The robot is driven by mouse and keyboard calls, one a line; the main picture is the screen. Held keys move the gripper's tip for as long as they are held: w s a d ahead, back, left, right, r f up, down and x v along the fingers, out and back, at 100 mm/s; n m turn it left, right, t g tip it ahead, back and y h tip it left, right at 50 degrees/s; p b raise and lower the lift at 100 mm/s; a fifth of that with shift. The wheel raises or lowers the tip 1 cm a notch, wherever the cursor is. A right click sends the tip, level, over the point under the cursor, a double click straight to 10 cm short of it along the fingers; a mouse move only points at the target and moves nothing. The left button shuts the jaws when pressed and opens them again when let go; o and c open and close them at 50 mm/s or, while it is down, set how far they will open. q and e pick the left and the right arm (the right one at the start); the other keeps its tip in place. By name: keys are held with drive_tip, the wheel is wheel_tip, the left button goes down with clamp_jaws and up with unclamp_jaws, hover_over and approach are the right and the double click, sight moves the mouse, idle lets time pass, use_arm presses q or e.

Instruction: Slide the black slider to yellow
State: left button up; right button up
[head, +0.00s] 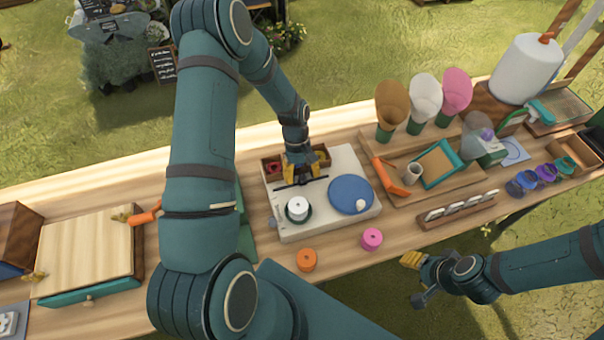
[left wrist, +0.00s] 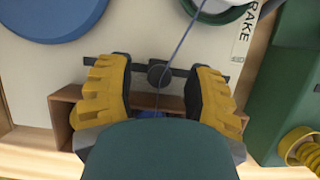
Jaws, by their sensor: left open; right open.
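The black slider's round knob (left wrist: 159,75) sits on a thin dark rail (left wrist: 218,75) near the back edge of the pale board. The rail also shows in the head view (head: 281,187), partly behind my gripper. My left gripper (left wrist: 160,70) is open, with one yellow finger on each side of the knob, and a gap shows on both sides. In the head view my left gripper (head: 301,169) is over the board's back edge. No yellow mark can be made out along the rail. My right gripper (head: 412,272) is open and empty, in front of the table's front edge.
The pale board (head: 332,219) carries a blue disc (head: 350,194) and a white spool (head: 298,208). A small wooden box (head: 321,152) stands behind it. Orange (head: 306,260) and pink (head: 372,239) spools stand in front. A thin cord crosses the left wrist view.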

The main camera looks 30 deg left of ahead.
sight(328, 180)
use_arm(q)
clamp_jaws()
drive_tip(key=w+d+b, duration=0.1)
drive_tip(key=w+d, duration=0.1)
drive_tip(key=w+d+b, duration=0.1)
drive_tip(key=w+d, duration=0.2)
drive_tip(key=shift+w+f, duration=0.1)
drive_tip(key=shift+w, duration=0.15)
unclamp_jaws()
drive_tip(key=shift+w, duration=0.1)
